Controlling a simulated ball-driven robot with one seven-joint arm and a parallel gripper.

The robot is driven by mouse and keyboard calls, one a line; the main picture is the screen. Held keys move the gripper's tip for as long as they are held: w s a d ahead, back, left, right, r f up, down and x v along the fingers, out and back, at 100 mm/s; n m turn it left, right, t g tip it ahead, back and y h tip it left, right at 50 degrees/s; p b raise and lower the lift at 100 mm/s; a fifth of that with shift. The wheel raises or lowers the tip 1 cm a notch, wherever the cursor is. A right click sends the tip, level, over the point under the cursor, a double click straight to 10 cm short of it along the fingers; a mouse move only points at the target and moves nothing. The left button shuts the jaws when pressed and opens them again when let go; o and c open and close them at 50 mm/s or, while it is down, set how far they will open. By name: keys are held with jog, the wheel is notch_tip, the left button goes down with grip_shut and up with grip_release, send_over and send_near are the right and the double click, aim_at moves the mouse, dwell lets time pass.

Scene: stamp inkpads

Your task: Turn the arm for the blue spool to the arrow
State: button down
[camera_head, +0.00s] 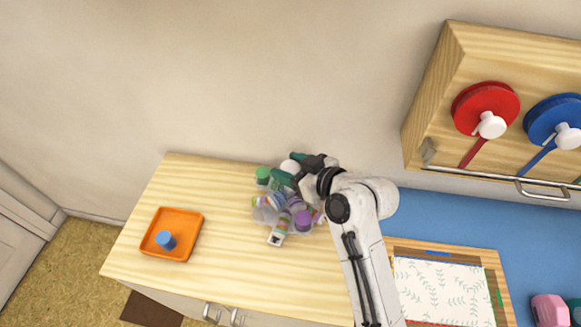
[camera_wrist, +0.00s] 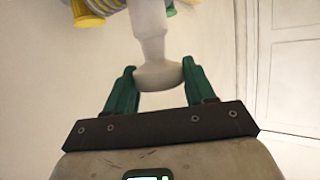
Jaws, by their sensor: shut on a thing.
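The blue spool (camera_head: 553,115) is on the wooden wall cabinet at the upper right, with a white knob (camera_head: 567,136) at its front. Its thin blue arm (camera_head: 537,164) points down and left. I cannot make out an arrow. My gripper (camera_head: 291,167) is far left of the spool, at a cluster of bottles on the counter. In the wrist view its green fingers (camera_wrist: 155,84) are shut on a white knob (camera_wrist: 158,74) with a flared end and a stem. The white knob also shows between the fingers in the head view (camera_head: 290,166). What the stem joins is unclear.
A red spool (camera_head: 484,106) with a red arm (camera_head: 473,153) is left of the blue one. A metal rail (camera_head: 470,180) runs below them. Several bottles (camera_head: 281,208) crowd beneath my gripper. An orange tray (camera_head: 187,216) holds a blue piece. The counter between them is clear.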

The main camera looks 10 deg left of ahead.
jog(key=shift+f+n+g+b, duration=0.15)
jog(key=shift+n+g+b, duration=0.15)
jog(key=shift+b, duration=0.25)
jog(key=n+g+y+b, duration=0.1)
jog(key=n+g+b, duration=0.1)
jog(key=g+b, duration=0.1)
jog(key=shift+n+y+b, duration=0.3)
jog(key=shift+n+b, duration=0.1)
jog(key=shift+b, duration=0.15)
jog(key=shift+n+g+b, duration=0.8)
jog(key=shift+g+b, duration=0.1)
jog(key=shift+b, duration=0.1)
jog(key=shift+n+g+y+b, duration=0.3)
jog(key=shift+n+g+b, duration=0.2)
jog(key=shift+g, duration=0.1)
jog(key=shift+c, duration=2.3)
grip_release()
jog(key=shift+r, duration=0.25)
